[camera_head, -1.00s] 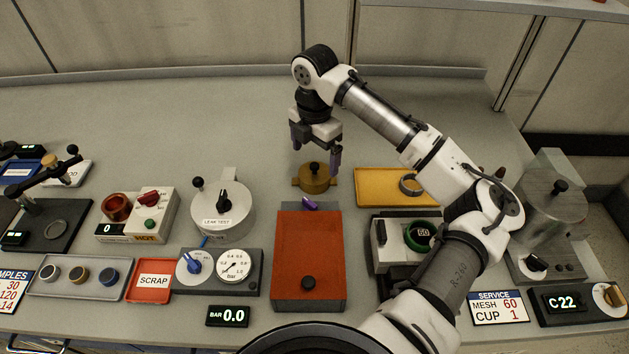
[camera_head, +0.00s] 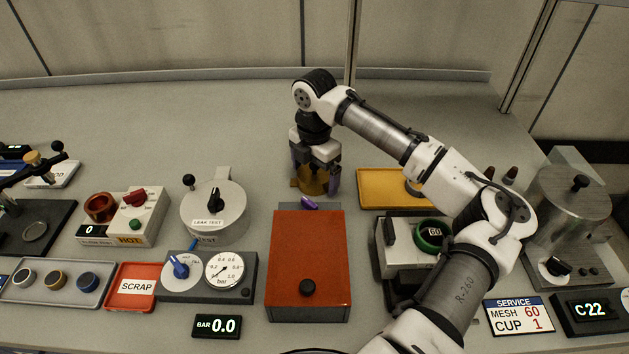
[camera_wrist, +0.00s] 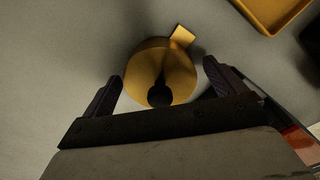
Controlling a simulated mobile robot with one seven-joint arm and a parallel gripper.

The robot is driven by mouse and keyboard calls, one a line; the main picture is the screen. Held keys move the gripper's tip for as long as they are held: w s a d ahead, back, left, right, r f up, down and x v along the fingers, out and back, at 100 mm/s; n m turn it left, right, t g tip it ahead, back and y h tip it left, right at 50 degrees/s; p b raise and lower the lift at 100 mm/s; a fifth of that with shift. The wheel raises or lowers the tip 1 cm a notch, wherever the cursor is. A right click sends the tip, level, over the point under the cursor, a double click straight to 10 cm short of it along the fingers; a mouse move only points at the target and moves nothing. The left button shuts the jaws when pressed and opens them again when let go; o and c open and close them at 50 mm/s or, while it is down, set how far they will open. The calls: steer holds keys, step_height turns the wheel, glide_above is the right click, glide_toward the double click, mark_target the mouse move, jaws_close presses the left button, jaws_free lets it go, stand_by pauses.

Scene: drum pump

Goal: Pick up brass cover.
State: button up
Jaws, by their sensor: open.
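The brass cover (camera_head: 312,181) stands on the bench behind the red box, mostly hidden by my gripper in the head view. In the wrist view the brass cover (camera_wrist: 174,66) is a round golden disc with a dark knob and a small tab at its upper right. My gripper (camera_head: 316,187) is open and points down over it. In the wrist view my gripper's fingers (camera_wrist: 163,78) lie to the left and right of the cover, with a visible gap on each side. Nothing is held.
A red box (camera_head: 308,255) with a black knob stands in front of the cover, a purple piece (camera_head: 310,202) at its back edge. A yellow tray (camera_head: 378,188) lies to the right. The leak test pot (camera_head: 214,212) stands to the left. The bench behind is clear.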

steer(key=shift+r, duration=0.1)
steer(key=shift+c, duration=0.5)
steer(key=c, duration=1.1)
step_height(320, 180, up, 23)
steer(key=p, duration=0.4)
